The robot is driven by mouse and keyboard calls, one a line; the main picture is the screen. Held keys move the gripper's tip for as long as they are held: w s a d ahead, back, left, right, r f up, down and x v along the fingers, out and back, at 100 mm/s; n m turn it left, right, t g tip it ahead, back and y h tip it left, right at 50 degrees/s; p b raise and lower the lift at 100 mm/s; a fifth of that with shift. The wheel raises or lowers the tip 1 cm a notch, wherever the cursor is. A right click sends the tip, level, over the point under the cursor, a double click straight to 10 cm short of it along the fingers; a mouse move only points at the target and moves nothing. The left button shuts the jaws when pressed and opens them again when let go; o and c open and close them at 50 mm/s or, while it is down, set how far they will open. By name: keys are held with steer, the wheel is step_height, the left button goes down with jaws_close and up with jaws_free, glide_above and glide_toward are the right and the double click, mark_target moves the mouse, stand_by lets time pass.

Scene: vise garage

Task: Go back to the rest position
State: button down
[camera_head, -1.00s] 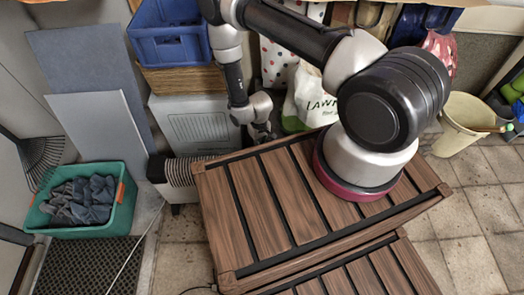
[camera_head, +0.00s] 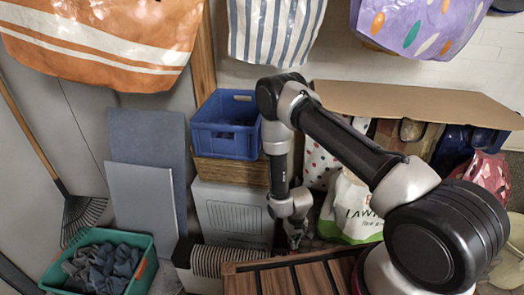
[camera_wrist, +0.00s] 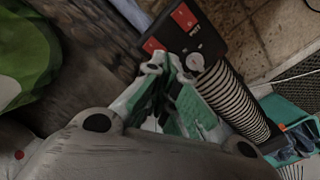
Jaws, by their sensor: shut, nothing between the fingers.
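My gripper (camera_head: 297,238) hangs at the end of my arm in the head view. It is small there, just beyond the far edge of the slatted wooden bench (camera_head: 318,277) and left of the white and green lawn bag (camera_head: 352,210). In the wrist view my gripper (camera_wrist: 163,92) shows its grey, white and green fingers drawn together, with nothing held between them. A black and red box (camera_wrist: 187,30) and a ribbed dark-and-light cylinder (camera_wrist: 230,98) appear beyond the fingers.
A blue crate (camera_head: 226,126) stands on a wicker box above a white cabinet (camera_head: 232,216). A green bin (camera_head: 146,270) with dark gloves is at lower left, grey boards (camera_head: 150,148) behind it. Hanging bags (camera_head: 100,40) line the top. A cardboard sheet (camera_head: 420,101) lies at right.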

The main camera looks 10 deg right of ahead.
steer(key=s+d+r+g+h, duration=0.1)
steer(key=s+d+r+g, duration=0.15)
steer(key=s, duration=0.55)
steer(key=d+r+g, duration=0.1)
steer(key=d+r, duration=0.2)
steer(key=r, duration=1.6)
steer(key=d+r+g, duration=0.1)
steer(key=d+r, duration=0.1)
steer(key=r, duration=1.6)
steer(key=s+d+r+t, duration=0.2)
steer(key=s+r+t, duration=0.1)
steer(key=r, duration=0.5)
steer(key=s+d+r+m+t, duration=0.1)
steer(key=s+d+r+t, duration=0.2)
steer(key=r, duration=0.5)
steer(key=s+d+r+m+t+y, duration=0.1)
steer(key=s+d+r+t, duration=0.1)
steer(key=s+r, duration=0.3)
step_height(320, 180, up, 3)
steer(key=shift+d+r+t, duration=0.15)
steer(key=shift+d+t, duration=0.05)
steer(key=shift+t, duration=0.25)
